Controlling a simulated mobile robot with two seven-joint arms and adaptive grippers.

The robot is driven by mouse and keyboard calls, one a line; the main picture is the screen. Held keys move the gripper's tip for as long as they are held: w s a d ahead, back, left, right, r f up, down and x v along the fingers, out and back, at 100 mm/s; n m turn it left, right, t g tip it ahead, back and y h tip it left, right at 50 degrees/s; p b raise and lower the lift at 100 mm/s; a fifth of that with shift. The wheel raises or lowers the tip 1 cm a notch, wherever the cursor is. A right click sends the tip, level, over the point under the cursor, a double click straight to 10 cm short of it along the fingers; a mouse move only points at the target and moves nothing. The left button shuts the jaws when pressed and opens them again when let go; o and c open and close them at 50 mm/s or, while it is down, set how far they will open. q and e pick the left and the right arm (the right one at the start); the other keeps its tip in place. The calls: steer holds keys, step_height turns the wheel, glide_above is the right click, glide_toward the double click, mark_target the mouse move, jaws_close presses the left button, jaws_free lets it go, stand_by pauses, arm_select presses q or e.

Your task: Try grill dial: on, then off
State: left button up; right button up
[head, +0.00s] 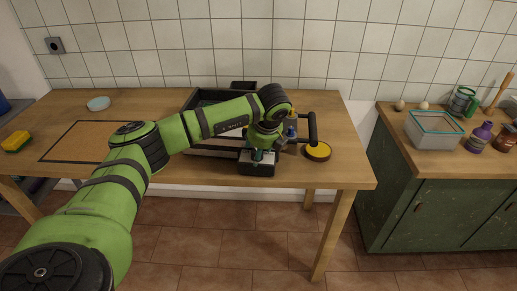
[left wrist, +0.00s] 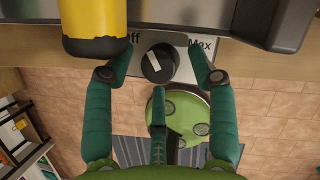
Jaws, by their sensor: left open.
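The grill (head: 208,97) is a dark open box on the wooden table, partly hidden behind my left arm. Its front panel (left wrist: 185,70) shows in the left wrist view, with "Off" at the left and "Max" at the right. The round black dial (left wrist: 157,64) has a white mark tilted up and left, towards "Off". My left gripper (head: 262,153) is at the front of the grill. In the left wrist view its teal fingers (left wrist: 160,62) are open, one on each side of the dial, with visible gaps to it. My right gripper is not in view.
A yellow-and-black object (left wrist: 93,30) stands close by the left finger. A yellow disc (head: 317,151) lies right of the grill near the table (head: 345,172) edge. A mat (head: 75,142), small dish (head: 98,103) and sponge (head: 17,141) lie left. A green cabinet (head: 425,205) stands right.

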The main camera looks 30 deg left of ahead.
arm_select(q)
steer(key=c, duration=1.1)
steer(key=m+b, duration=0.1)
steer(key=b, duration=0.1)
steer(key=m+h+b, duration=0.1)
steer(key=m+b, duration=0.1)
steer(key=shift+s+a+f+t, duration=0.1)
steer(key=shift+s+f+t, duration=0.05)
steer(key=shift+f+t, duration=0.25)
steer(key=shift+r+m+b, duration=0.1)
steer(key=shift+m+b, duration=0.35)
steer(key=shift+m, duration=0.25)
steer(key=shift+r+m+h, duration=0.2)
steer(key=shift+m+h, duration=0.2)
steer(key=shift+m, duration=0.2)
steer(key=o, duration=1.1)
steer(key=shift+r, duration=0.1)
